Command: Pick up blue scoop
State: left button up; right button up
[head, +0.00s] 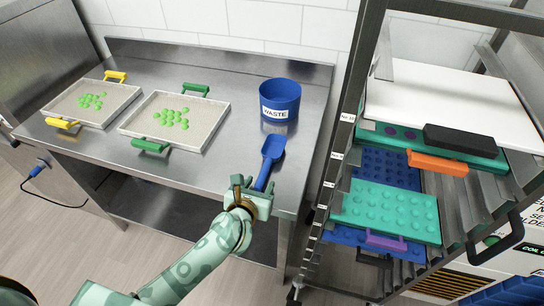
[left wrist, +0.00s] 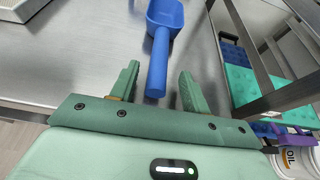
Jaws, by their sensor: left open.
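The blue scoop (head: 271,156) lies on the steel table near its right front edge, bowl away from me and handle toward the front. My left gripper (head: 253,196) is at the handle end in the head view. In the left wrist view, the scoop (left wrist: 163,35) has its handle pointing down between the two fingers. My left gripper (left wrist: 156,88) is open, with one finger on each side of the handle end and visible gaps to both. Whether the fingers are level with the handle I cannot tell. My right gripper is not in view.
A blue waste bin (head: 280,101) stands behind the scoop. Two trays of green gummies, one with green handles (head: 172,122) and one with yellow handles (head: 92,103), are to the left. A metal rack (head: 340,150) with molds stands close on the right.

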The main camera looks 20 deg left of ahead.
aim_at(263, 172)
pick_arm(q)
jog(key=x, duration=0.4)
jog(key=shift+w+a+r+b, duration=0.1)
jog(key=shift+w+r+b, duration=0.1)
jog(key=shift+w+b, duration=0.15)
jog(key=shift+r, duration=0.1)
grip_shut()
jog(key=shift+r+p, duration=0.3)
jog(key=shift+r, duration=0.35)
jog(key=s+a+r+p, duration=0.3)
jog(key=s+a+r, duration=0.4)
jog(key=s+r, duration=0.4)
jog(key=shift+s+a+r+p, duration=0.3)
jog(key=shift+s+r+p, duration=0.05)
jog(key=shift+s, duration=0.1)
